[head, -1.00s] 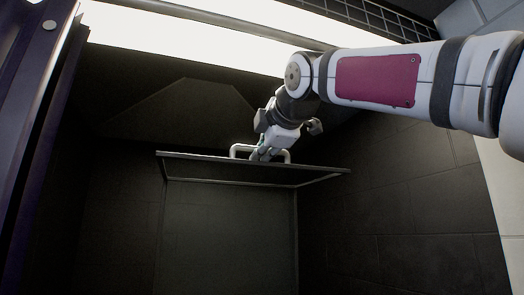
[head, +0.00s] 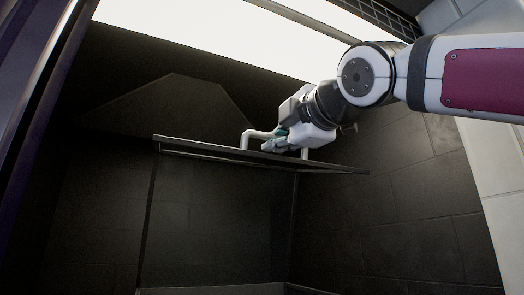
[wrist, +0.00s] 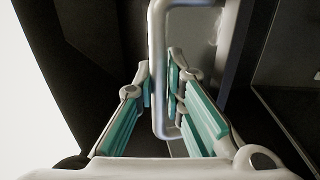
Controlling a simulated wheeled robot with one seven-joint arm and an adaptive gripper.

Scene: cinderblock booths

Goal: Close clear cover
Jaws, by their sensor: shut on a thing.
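The clear cover (head: 210,147) shows in the head view as a dark-framed, see-through panel inside a dark booth. Its upper rim runs across the middle of the picture and slopes down to the right. A pale U-shaped handle (head: 246,141) stands on this rim. My gripper (head: 281,141) is shut on the handle, near its middle. In the wrist view the handle's bar (wrist: 158,65) lies between the two teal-padded fingers (wrist: 160,85).
Dark block walls (head: 435,215) close in on the right, with my arm passing in front. A bright light panel (head: 200,30) spans the top. A dark post (head: 35,90) stands at the left. The space below the rim looks empty.

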